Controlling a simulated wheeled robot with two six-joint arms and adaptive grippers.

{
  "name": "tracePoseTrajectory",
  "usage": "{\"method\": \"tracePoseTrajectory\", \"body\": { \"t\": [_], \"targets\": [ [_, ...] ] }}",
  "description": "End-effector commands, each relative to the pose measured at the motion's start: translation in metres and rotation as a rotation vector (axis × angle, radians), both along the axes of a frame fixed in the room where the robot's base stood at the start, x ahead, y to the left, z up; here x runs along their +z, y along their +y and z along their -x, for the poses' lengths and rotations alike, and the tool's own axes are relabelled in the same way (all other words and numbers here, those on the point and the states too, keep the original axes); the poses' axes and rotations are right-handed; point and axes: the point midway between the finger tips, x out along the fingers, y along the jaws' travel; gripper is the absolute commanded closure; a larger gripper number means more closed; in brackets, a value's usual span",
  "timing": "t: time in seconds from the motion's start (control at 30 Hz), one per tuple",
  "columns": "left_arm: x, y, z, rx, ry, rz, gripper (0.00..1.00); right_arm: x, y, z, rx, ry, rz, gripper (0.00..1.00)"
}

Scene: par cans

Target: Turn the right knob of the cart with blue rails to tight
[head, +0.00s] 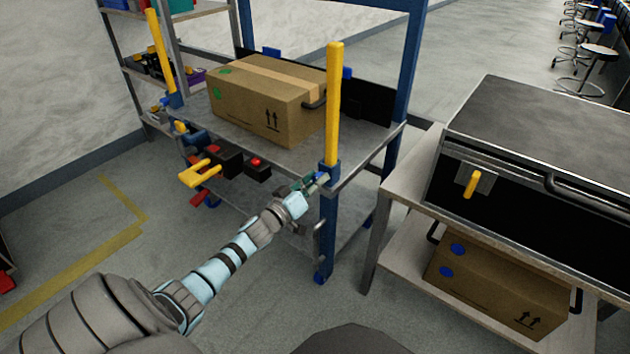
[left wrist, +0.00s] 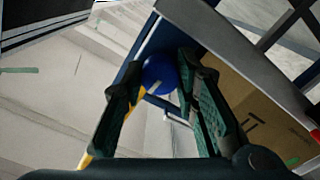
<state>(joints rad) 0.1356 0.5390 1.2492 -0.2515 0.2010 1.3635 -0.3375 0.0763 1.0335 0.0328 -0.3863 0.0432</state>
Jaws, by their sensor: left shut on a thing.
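The cart with blue rails (head: 400,70) stands ahead, with a yellow upright post (head: 334,105) in a blue clamp at its near right corner. My left gripper (head: 316,183) is at that corner, low beside the blue clamp (head: 329,173). In the left wrist view a round blue knob (left wrist: 160,73) sits between the two dark green finger pads of my left gripper (left wrist: 163,90), which is shut on it. In the head view the knob is hidden by the gripper and its setting cannot be read. My right gripper is not in view.
A cardboard box (head: 255,105) stands on the cart's top shelf. A yellow handle (head: 200,173) and dark parts stick out from the cart's front left. A bench (head: 550,140) with a yellow handle stands close on the right, above another box (head: 490,285). Floor on the left is clear.

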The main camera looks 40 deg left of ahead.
Motion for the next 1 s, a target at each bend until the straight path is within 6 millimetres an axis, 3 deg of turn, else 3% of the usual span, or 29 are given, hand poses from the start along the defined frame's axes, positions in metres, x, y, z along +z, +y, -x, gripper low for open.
{"method": "tracePoseTrajectory", "body": {
  "t": [0.57, 1.0],
  "targets": [
    [-0.001, -0.001, 0.000, 0.000, 0.014, -0.485, 1.00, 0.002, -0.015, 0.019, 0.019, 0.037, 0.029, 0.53],
    [-0.002, -0.001, 0.000, -0.002, 0.023, -0.902, 1.00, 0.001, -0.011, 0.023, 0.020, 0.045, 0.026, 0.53]
  ]
}}
